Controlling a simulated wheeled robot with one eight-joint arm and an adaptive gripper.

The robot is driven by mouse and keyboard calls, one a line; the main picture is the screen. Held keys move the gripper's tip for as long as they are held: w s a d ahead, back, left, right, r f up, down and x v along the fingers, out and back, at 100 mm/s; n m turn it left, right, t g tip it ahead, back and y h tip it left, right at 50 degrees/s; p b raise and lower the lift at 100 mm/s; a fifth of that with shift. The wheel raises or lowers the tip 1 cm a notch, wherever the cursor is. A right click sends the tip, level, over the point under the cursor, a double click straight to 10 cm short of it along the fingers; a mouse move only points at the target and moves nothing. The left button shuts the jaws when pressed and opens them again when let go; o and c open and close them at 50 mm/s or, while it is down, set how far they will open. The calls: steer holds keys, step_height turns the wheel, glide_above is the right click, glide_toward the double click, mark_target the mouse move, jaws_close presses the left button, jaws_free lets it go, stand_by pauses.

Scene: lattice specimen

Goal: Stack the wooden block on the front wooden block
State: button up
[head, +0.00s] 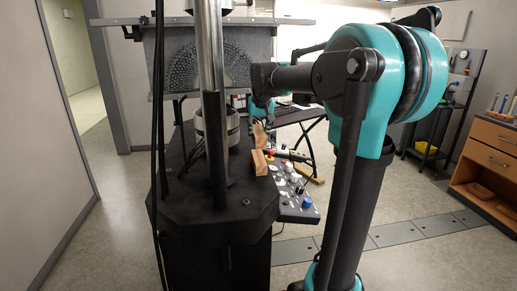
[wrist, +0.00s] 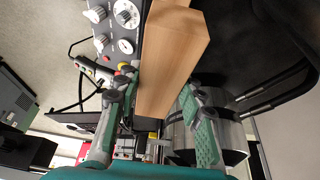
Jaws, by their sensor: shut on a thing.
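In the head view, one wooden block (head: 259,162) lies on the black platform close to its right edge. A second wooden block (head: 259,134) shows just behind it, below my wrist. My gripper (wrist: 155,92) is shut on a long wooden block (wrist: 172,60), which runs between its two fingers in the wrist view and fills the upper middle. In the head view the fingers are small and dark, and I cannot tell whether the held block touches the platform.
A steel column (head: 210,90) stands on the platform (head: 220,205) left of the blocks, with a metal cylinder (head: 216,128) behind. A control panel (head: 297,212) with knobs hangs off the platform's right side. Black cables run down at the left.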

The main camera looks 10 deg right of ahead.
steer(key=shift+f, duration=3.15)
steer(key=shift+f, duration=0.1)
steer(key=o, duration=1.2)
steer(key=v, duration=1.2)
steer(key=shift+s, duration=0.1)
